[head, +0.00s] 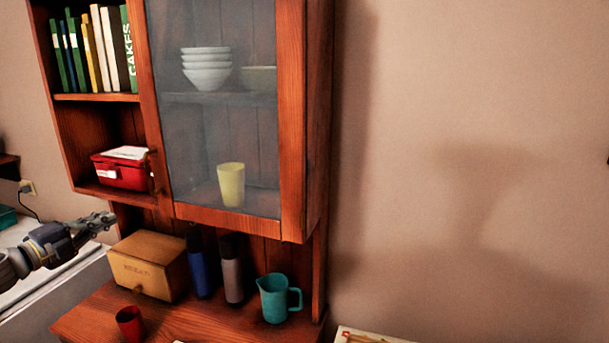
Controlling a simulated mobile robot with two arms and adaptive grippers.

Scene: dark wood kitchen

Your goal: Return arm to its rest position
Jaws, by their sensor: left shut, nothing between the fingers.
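My left gripper (97,222) comes in from the left edge in the head view. Its fingers are shut with nothing held, and they point right. It is in front of the lower left of the wooden wall cabinet (290,110), above and left of the wooden bread box (148,265). No contact with either shows. My right gripper is out of view.
The cabinet's glass door (215,130) is closed over bowls and a yellow cup. A red box (121,170) sits on the open shelf. Below, the wooden counter (200,322) holds a red cup (130,322), two bottles and a teal jug (275,298). The right wall is bare.

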